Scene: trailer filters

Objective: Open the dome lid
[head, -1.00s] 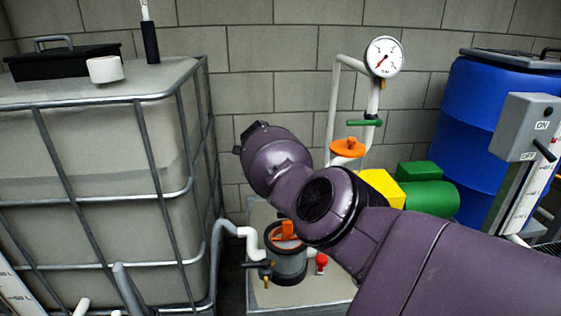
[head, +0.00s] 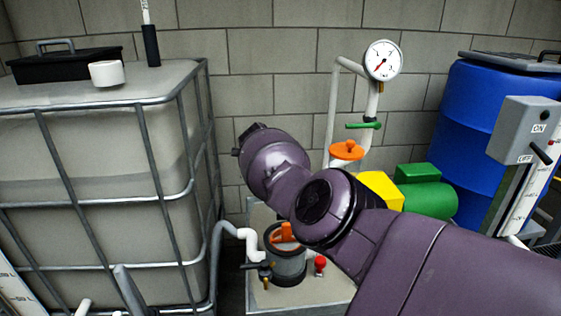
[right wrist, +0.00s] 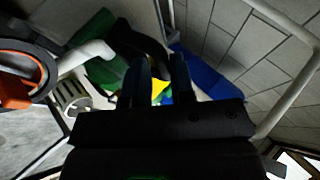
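A dark round filter pot (head: 287,267) stands on a pale base plate, with an orange handle (head: 284,233) on its top. I take this top to be the dome lid; my arm partly covers its right side. In the right wrist view the pot's dark rim (right wrist: 42,62) and orange part (right wrist: 14,92) show at the left edge. My right gripper (right wrist: 158,78) is open and empty, its dark fingers apart, to the right of the pot in that view. It is hidden in the head view. My left gripper is in neither view.
A caged white tank (head: 100,150) stands at the left. A pressure gauge (head: 383,60), white piping, an orange knob (head: 347,150) and a green motor (head: 428,198) are behind my right arm. A blue drum (head: 470,120) and a grey switch box (head: 524,130) stand right.

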